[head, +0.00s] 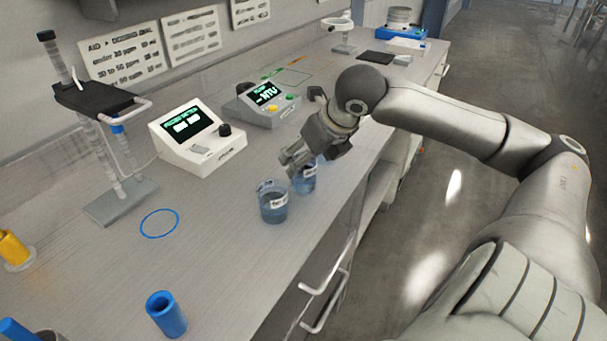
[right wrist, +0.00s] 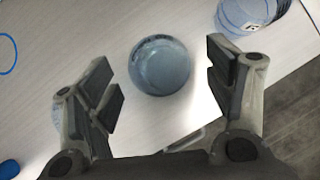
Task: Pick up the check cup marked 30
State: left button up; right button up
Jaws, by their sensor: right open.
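A clear cup of bluish liquid (head: 272,203) stands upright near the bench's front edge, with a white label too small to read. A second similar cup (head: 305,181) stands just behind it, partly hidden by my right gripper (head: 296,164). In the right wrist view one round cup (right wrist: 160,65) lies between and beyond the spread fingers of my right gripper (right wrist: 161,84), apart from both. I cannot tell which cup is marked 30. My left gripper is not in view.
A blue ring (head: 160,223) marks bare bench left of the cups. A white meter (head: 196,140) and a grey meter (head: 266,104) stand behind. A blue cylinder (head: 166,314) stands in front, and a stand (head: 122,202) at left. The bench edge and handles lie right.

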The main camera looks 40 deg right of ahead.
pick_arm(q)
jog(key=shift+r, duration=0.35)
pick_arm(e)
jog(key=shift+w+f, duration=0.4)
jog(key=shift+f, duration=0.15)
jog(key=c, duration=1.5)
pick_arm(q)
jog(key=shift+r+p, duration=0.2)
jog(key=shift+p, duration=0.25)
pick_arm(e)
jog(key=shift+r, duration=0.15)
